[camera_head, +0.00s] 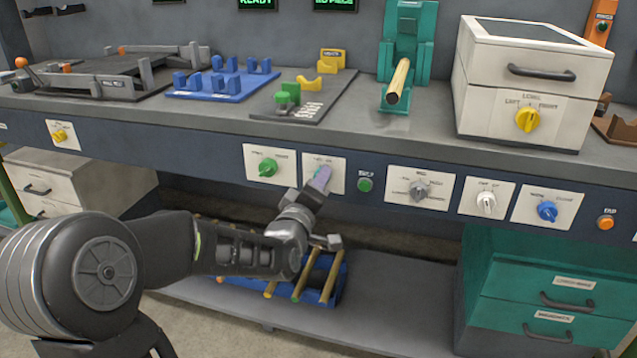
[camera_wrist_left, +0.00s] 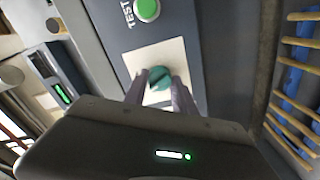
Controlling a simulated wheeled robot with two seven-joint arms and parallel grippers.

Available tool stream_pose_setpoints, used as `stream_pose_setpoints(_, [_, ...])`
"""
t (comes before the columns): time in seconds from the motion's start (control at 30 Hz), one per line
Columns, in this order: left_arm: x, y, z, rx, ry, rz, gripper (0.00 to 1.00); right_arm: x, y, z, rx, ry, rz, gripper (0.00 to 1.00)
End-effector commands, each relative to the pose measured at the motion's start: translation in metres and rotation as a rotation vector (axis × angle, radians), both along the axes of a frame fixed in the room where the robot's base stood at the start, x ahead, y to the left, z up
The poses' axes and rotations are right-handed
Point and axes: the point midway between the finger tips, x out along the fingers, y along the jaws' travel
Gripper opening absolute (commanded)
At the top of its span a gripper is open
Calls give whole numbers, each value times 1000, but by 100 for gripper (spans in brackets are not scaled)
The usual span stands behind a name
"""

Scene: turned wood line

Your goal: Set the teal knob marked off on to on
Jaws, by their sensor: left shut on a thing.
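The teal knob (camera_wrist_left: 160,79) sits on a white plate (camera_wrist_left: 135,58) on the dark front panel, between the two fingers of my left gripper (camera_wrist_left: 163,88). The fingers are shut on the knob, one on each side. In the head view my left gripper (camera_head: 319,181) reaches up to this plate (camera_head: 337,178) from below left and hides most of the knob. The plate's lettering is too small and too covered to read, so I cannot tell the knob's setting. My right gripper is not in view.
A green knob (camera_head: 268,167) is left of the plate, and a green button (camera_head: 365,185) is close on its right. Grey (camera_head: 419,190), white (camera_head: 486,202) and blue (camera_head: 547,211) knobs follow. A blue rack (camera_head: 335,290) with wooden rods stands below my wrist.

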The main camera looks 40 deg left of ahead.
Motion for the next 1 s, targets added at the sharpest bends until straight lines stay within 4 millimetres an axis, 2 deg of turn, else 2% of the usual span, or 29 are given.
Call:
stream_pose_setpoints(0.47, [0, 0, -1, 60, 21, 0, 0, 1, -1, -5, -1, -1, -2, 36])
stream_pose_setpoints(1.0, [0, 0, -2, 431, 150, 0, 0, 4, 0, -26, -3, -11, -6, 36])
